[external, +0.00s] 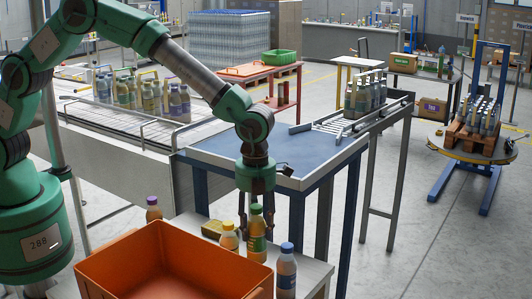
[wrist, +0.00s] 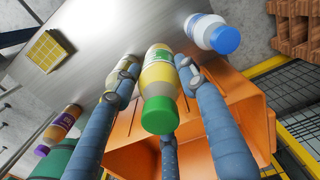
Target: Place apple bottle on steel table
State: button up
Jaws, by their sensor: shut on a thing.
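A bottle with a green cap, pale yellow body and green label, which I take for the apple bottle (external: 257,236), is between the fingers of my gripper (external: 256,208). In the wrist view, the gripper (wrist: 163,110) is closed around this bottle (wrist: 160,76), cap toward the camera. The steel table (external: 312,270) lies below and fills the upper part of the wrist view (wrist: 130,25). I cannot tell whether the bottle's base touches it. The crate partly hides the bottle's surroundings in the external view.
An orange crate (external: 150,245) stands close in front. A blue-capped bottle (external: 287,272), a yellow-capped bottle (external: 229,239) and a purple-capped bottle (external: 153,211) stand nearby. A small yellow box (wrist: 46,50) lies on the table. A blue-topped table (external: 240,155) is behind.

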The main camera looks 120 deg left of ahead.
aim_at(256, 206)
jog(key=shift+f, duration=2.15)
jog(key=shift+f, duration=1.85)
jog(key=shift+f, duration=0.1)
jog(key=o, duration=1.4)
notch_tip(256, 206, up, 12)
jog(key=shift+r, duration=0.1)
